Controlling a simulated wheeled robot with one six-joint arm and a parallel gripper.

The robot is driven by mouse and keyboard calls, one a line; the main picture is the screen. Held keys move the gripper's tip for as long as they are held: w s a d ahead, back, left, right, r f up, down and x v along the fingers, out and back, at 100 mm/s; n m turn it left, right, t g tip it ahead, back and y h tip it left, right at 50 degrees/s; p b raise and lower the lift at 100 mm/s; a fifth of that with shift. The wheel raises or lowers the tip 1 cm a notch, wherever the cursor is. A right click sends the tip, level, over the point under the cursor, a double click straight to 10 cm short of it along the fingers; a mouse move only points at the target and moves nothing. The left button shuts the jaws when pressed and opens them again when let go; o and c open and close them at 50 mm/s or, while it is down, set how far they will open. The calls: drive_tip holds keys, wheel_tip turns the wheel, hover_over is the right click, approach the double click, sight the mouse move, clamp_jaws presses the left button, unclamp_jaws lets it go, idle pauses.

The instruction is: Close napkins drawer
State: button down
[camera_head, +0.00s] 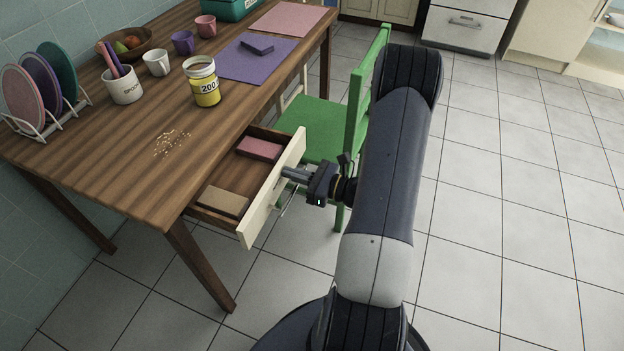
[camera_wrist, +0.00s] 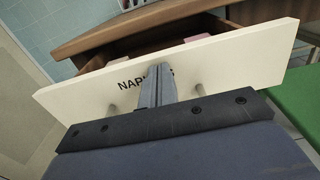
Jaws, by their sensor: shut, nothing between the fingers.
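The napkins drawer (camera_head: 273,188) is pulled open from the side of the wooden table. Its cream front panel also shows in the wrist view (camera_wrist: 220,62), with lettering starting "NAP" partly hidden behind my fingers. A pink napkin stack (camera_head: 259,148) and a tan stack (camera_head: 223,202) lie inside the drawer. My gripper (camera_head: 286,172) is shut and empty, its fingertips at the outer face of the front panel. In the wrist view, the shut fingers (camera_wrist: 156,80) point at the panel's middle, between two handle posts. I cannot tell whether they touch it.
The wooden table (camera_head: 120,180) holds a plate rack, mugs, a yellow-labelled jar (camera_head: 202,82), scattered crumbs and a purple mat (camera_head: 258,62). A green chair (camera_head: 318,125) stands close behind the drawer and my arm. Tiled floor to the right is clear.

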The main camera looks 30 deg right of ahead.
drive_tip(key=b, duration=0.3)
approach(233, 167)
drive_tip(key=w+a+r, duration=0.1)
drive_tip(key=w+a, duration=0.1)
drive_tip(key=w+a+r, duration=0.2)
drive_tip(key=w, duration=0.1)
drive_tip(key=w+a+r, duration=0.1)
drive_tip(key=w+a, duration=0.1)
drive_tip(key=shift+w+r, duration=0.3)
drive_tip(key=shift+w, duration=0.25)
drive_tip(key=shift+w+a+r, duration=0.1)
drive_tip(key=shift+r, duration=0.2)
